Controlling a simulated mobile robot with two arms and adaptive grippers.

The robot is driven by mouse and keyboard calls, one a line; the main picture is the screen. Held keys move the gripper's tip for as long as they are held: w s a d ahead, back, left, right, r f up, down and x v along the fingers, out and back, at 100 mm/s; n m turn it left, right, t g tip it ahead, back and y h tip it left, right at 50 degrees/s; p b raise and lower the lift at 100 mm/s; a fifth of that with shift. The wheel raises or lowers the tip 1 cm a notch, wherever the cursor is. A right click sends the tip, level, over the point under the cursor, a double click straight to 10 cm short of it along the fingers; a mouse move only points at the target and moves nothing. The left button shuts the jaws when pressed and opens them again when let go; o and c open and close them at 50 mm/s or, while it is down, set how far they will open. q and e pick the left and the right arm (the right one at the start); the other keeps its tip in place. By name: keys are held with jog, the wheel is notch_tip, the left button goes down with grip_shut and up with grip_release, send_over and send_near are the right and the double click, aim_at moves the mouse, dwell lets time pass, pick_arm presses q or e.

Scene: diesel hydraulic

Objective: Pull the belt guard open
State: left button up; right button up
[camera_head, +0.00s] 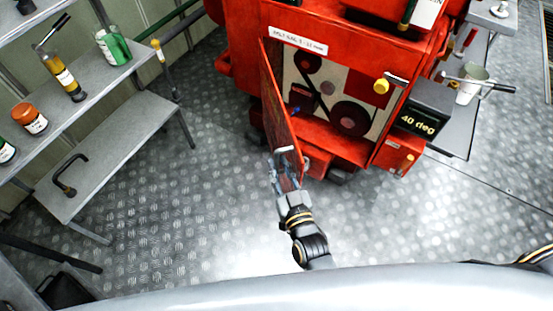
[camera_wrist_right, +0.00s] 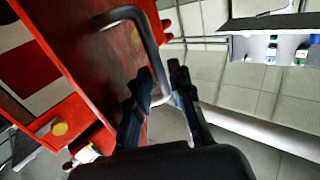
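The belt guard (camera_head: 279,115) is a red hinged panel on the front of the red machine. It stands swung out to the left, seen nearly edge-on, with belt and dark pulleys (camera_head: 350,118) exposed behind it. Its grey bar handle (camera_wrist_right: 147,45) shows in the right wrist view. My right gripper (camera_head: 284,160) is at the guard's lower outer edge in the head view. In the right wrist view its black fingers (camera_wrist_right: 163,80) lie on both sides of the handle's lower end, close around it. My left gripper is not in view.
A grey shelf unit (camera_head: 100,172) with bottles stands at the left, a black hooked item on its lower board. A black "40 deg" box (camera_head: 418,112) and a side table (camera_head: 466,130) with a cup are right of the machine. The patterned metal floor (camera_head: 165,215) between shelf and guard is clear.

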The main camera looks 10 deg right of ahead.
jog(key=s+d, duration=0.1)
jog(key=s, duration=0.8)
jog(key=shift+s+d, duration=0.25)
jog(key=shift+d, duration=0.1)
